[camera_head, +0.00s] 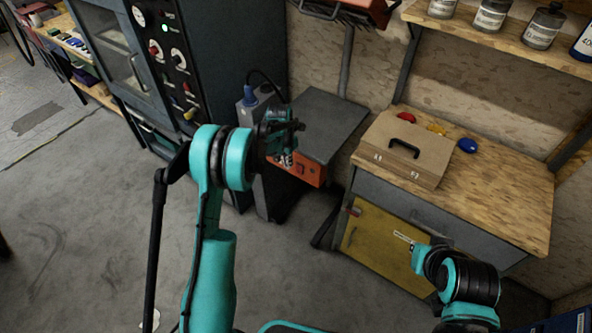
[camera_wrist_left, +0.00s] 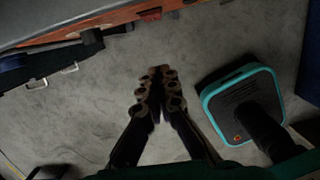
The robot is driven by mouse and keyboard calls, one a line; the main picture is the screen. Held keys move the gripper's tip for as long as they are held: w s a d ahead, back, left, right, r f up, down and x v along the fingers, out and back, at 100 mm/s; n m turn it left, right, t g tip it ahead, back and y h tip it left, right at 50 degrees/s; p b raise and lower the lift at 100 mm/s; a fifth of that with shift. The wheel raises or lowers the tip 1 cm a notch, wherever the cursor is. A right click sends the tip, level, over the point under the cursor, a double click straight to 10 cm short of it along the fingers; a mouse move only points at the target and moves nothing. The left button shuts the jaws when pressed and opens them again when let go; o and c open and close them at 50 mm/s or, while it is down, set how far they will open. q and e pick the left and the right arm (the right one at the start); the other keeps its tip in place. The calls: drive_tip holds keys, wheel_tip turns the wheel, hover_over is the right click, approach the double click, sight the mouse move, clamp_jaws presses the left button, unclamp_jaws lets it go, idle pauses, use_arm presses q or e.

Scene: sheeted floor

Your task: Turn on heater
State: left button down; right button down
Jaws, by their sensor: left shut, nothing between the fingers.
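A dark control cabinet (camera_head: 185,75) with knobs, switches and a lit green lamp (camera_head: 165,28) stands at upper left in the head view. A red slatted unit (camera_head: 345,8) sits on a pole at the top edge, partly cut off. I cannot tell which one is the heater. My left gripper (camera_head: 292,128) is in front of the grey-topped unit with an orange front (camera_head: 305,170). In the left wrist view its fingers (camera_wrist_left: 158,78) are together and empty above the floor. My right arm is at lower right; its fingertips are not clear.
A wooden workbench (camera_head: 510,200) at right holds a tan case (camera_head: 400,150) and red, yellow and blue items. A yellow cabinet door (camera_head: 375,245) is below it. Bottles (camera_head: 490,15) stand on a shelf above. The floor (camera_head: 80,240) at left is mostly open.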

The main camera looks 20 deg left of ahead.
sight(296, 171)
use_arm(q)
drive_tip(key=shift+f, duration=0.1)
idle(0.3)
drive_tip(key=shift+w+d+f+b, duration=0.3)
drive_tip(key=shift+w+f+b, duration=0.5)
drive_tip(key=shift+f, duration=0.9)
drive_tip(key=shift+w+d+f+b, duration=0.3)
drive_tip(key=shift+w+f+b, duration=0.5)
drive_tip(key=shift+f, duration=0.9)
drive_tip(key=shift+w+d+f+b, duration=0.3)
drive_tip(key=shift+w+f+b, duration=0.5)
drive_tip(key=shift+f, duration=0.9)
drive_tip(key=shift+w+a, duration=0.1)
